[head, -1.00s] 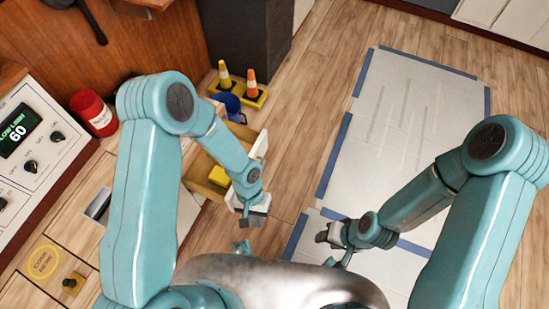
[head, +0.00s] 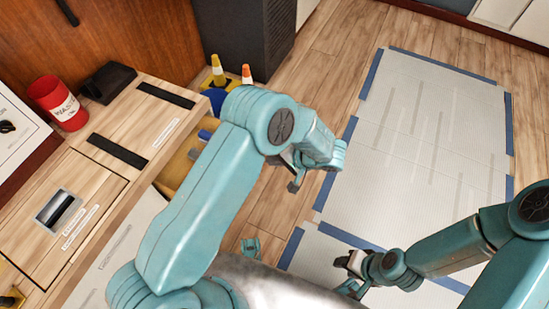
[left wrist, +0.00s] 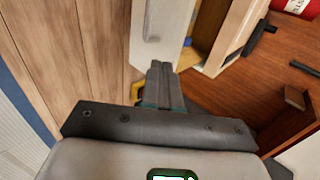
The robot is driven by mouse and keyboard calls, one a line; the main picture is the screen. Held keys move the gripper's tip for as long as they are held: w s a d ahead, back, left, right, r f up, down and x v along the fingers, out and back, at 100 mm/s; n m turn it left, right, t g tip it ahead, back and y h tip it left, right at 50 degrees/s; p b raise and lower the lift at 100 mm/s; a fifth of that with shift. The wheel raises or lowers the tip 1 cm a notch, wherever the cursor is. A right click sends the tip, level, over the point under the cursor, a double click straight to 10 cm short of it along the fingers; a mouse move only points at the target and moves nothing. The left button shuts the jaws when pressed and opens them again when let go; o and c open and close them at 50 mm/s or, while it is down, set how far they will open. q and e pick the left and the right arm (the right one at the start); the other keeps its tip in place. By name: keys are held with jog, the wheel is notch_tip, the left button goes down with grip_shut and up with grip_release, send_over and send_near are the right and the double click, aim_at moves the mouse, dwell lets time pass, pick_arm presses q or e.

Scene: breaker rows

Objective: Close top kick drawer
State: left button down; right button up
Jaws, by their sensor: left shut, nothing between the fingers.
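An open drawer (head: 178,168) juts from the desk side in the head view, largely hidden behind my left arm. In the left wrist view a pale drawer front (left wrist: 168,22) with a grey handle stands just beyond the fingers, and part of the open interior (left wrist: 205,22) shows to its right. I cannot tell for sure which drawer is the top kick drawer. My left gripper (head: 297,183) is shut and empty; its fingers (left wrist: 165,70) point at the lower edge of that front, and contact is unclear. My right gripper (head: 352,262) is over the floor, away from the drawers; its jaw opening is unclear.
The wooden desk (head: 110,122) fills the left, with a red can (head: 58,102) on it. Small cones (head: 217,70) stand by a dark cabinet (head: 240,38). Clear floor and a blue-taped pale mat (head: 420,130) lie to the right.

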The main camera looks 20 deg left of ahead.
pick_arm(q)
jog(key=shift+w+a+f+b, duration=0.1)
jog(key=shift+a+f+b, duration=0.25)
jog(key=shift+a+f, duration=0.85)
jog(key=shift+w+a+f+b, duration=0.1)
jog(key=shift+a+f+b, duration=0.35)
jog(key=shift+a, duration=1.5)
jog(key=shift+a+f+b, duration=0.3)
jog(key=shift+a+f, duration=0.55)
jog(key=shift+a, duration=0.7)
pick_arm(e)
jog(key=shift+d+f, duration=0.1)
jog(key=shift+f, duration=1.1)
pick_arm(q)
jog(key=w+a+b, duration=0.1)
jog(key=a+b, duration=0.6)
jog(key=a, duration=0.9)
jog(key=shift+w+a, duration=0.15)
jog(key=shift+a, duration=0.15)
pick_arm(e)
notch_tip(320, 180, down, 6)
jog(key=w+d+t, duration=0.1)
jog(key=w, duration=0.1)
jog(key=shift+w+f+m, duration=0.25)
jog(key=shift+m, duration=0.05)
jog(key=shift+d+f, duration=0.1)
